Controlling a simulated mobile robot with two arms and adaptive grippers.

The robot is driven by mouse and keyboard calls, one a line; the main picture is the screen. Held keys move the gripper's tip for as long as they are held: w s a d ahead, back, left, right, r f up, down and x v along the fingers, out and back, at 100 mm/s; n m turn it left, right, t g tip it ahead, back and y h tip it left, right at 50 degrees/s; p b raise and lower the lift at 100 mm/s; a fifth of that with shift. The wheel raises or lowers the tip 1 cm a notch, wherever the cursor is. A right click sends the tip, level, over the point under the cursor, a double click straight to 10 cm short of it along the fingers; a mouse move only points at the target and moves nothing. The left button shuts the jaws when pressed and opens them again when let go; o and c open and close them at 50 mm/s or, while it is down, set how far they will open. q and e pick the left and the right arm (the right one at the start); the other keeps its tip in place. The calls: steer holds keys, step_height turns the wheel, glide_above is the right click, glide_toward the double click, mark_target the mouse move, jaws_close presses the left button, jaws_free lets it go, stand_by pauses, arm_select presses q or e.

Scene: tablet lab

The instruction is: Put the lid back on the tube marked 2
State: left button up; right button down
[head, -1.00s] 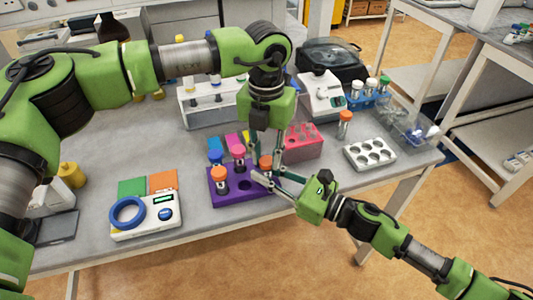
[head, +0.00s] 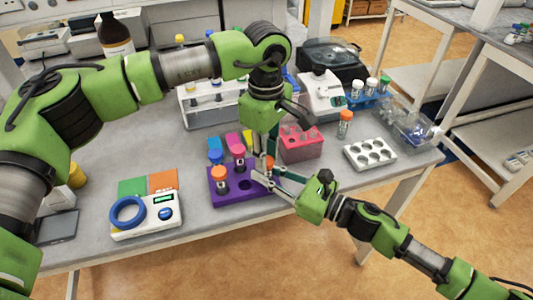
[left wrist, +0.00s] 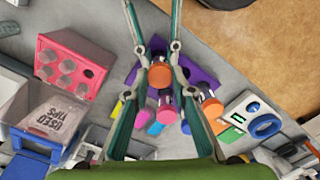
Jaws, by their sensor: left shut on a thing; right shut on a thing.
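A purple rack (head: 245,196) stands near the table's front edge and holds several capped tubes. My left gripper (head: 268,158) points down over its right end and is shut on an orange lid (left wrist: 160,74), which shows between its fingers in the left wrist view. My right gripper (head: 262,177) reaches in from the right at the rack's right end, shut on a tube that its fingers and my left gripper mostly hide. I cannot read a number 2 on any tube, nor tell how the lid sits on the tube.
In the rack stand tubes with an orange cap (head: 219,173), a pink cap (head: 238,151) and a blue cap (head: 215,156). A pink rack (head: 303,146) is close behind my grippers. A white rack (head: 370,153) is at right; a device with a blue ring (head: 128,213) is at left.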

arm_select(q)
steer(key=m, duration=0.3)
steer(key=shift+m, duration=0.3)
steer(key=m, duration=1.2)
steer(key=o, duration=0.8)
steer(key=shift+c, duration=0.2)
step_height(320, 180, up, 12)
